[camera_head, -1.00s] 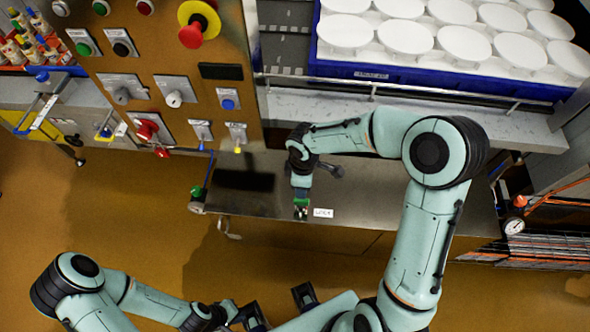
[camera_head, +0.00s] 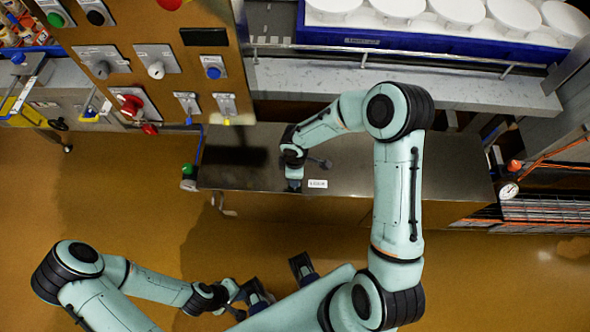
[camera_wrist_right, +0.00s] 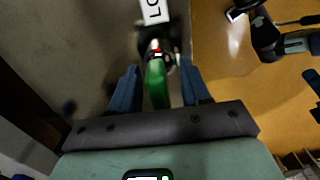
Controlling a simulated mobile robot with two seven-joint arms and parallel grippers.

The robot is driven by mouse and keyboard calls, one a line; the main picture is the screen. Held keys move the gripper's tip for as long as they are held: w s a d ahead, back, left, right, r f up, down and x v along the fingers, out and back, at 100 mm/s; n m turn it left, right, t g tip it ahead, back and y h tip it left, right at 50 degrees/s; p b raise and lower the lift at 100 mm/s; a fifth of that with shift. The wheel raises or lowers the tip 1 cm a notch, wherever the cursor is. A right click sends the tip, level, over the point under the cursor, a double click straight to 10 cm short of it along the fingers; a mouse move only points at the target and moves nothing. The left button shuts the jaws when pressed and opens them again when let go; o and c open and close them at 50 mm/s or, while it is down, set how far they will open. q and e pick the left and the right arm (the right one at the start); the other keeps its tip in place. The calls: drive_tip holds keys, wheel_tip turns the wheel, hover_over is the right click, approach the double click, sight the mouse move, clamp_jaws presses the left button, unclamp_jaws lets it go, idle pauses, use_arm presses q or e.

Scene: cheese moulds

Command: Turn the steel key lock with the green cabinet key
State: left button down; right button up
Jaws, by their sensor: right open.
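In the right wrist view the green cabinet key (camera_wrist_right: 157,84) stands between the two blue fingers of my right gripper (camera_wrist_right: 160,88), with gaps on both sides. The gripper is open around it. The key's far end meets the dark round steel key lock (camera_wrist_right: 158,48), partly hidden behind it; I cannot tell how deep it sits. In the head view my right gripper (camera_head: 294,186) is over the front edge of the steel counter, beside the white lock label (camera_head: 317,183), and hides key and lock. My left gripper (camera_head: 238,298) is far from the lock, low in the picture, its prongs apart and empty.
A brown control panel (camera_head: 150,35) stands left. A pressure gauge (camera_head: 508,191) is at right.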

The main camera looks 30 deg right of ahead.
clamp_jaws()
drive_tip(key=shift+r+n+p, duration=0.1)
drive_tip(key=shift+n+p, duration=1.05)
drive_tip(key=shift+n, duration=1.15)
use_arm(q)
drive_tip(key=shift+w+r+p, duration=0.3)
drive_tip(key=shift+w+r, duration=0.05)
drive_tip(key=shift+r, duration=0.45)
drive_tip(key=shift+w+r+p, duration=0.35)
drive_tip(key=shift+w+r, duration=0.05)
drive_tip(key=shift+r, duration=0.4)
drive_tip(key=shift+w+r+p, duration=0.3)
drive_tip(key=shift+w+r, duration=0.05)
drive_tip(key=shift+r, duration=0.45)
use_arm(e)
drive_tip(key=shift+n, duration=2.3)
